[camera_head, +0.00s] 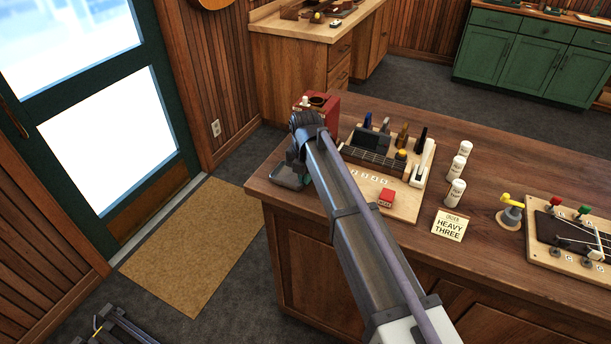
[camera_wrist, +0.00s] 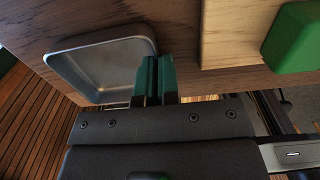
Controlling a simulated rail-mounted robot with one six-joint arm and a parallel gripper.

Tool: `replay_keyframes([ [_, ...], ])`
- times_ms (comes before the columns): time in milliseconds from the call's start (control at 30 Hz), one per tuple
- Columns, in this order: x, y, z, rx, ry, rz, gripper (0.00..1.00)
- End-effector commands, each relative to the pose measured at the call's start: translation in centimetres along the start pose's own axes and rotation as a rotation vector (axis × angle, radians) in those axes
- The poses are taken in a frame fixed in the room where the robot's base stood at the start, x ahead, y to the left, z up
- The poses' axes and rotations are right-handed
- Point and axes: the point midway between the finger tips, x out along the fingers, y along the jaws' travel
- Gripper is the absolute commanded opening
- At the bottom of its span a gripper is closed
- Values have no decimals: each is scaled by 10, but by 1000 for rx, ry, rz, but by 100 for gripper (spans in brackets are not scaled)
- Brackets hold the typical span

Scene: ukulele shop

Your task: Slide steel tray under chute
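The shallow steel tray (camera_wrist: 100,65) lies on the brown wooden counter in the wrist view, close to the counter's edge. My gripper (camera_wrist: 157,72) has two green fingers close together at the tray's right wall, one on its inner side and one outside, with the rim between them. A red machine (camera_head: 329,107) with a dark round opening on top stands just behind my gripper. A chute is not clearly visible.
A light wooden board (camera_head: 402,206) with bottles, a red block (camera_head: 387,197) and a dark rack is right of my arm. A green block (camera_wrist: 295,38) is on light wood in the wrist view.

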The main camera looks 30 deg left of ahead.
Motion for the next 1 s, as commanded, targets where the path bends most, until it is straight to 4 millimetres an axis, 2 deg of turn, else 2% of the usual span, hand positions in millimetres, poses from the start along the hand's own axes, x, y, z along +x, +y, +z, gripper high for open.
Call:
replay_keyframes([
  [367,0,0,5,1,0,0,0],
  [800,0,0,53,0,-1,2,0],
  [1000,0,-1,65,-1,-2,2,0],
])
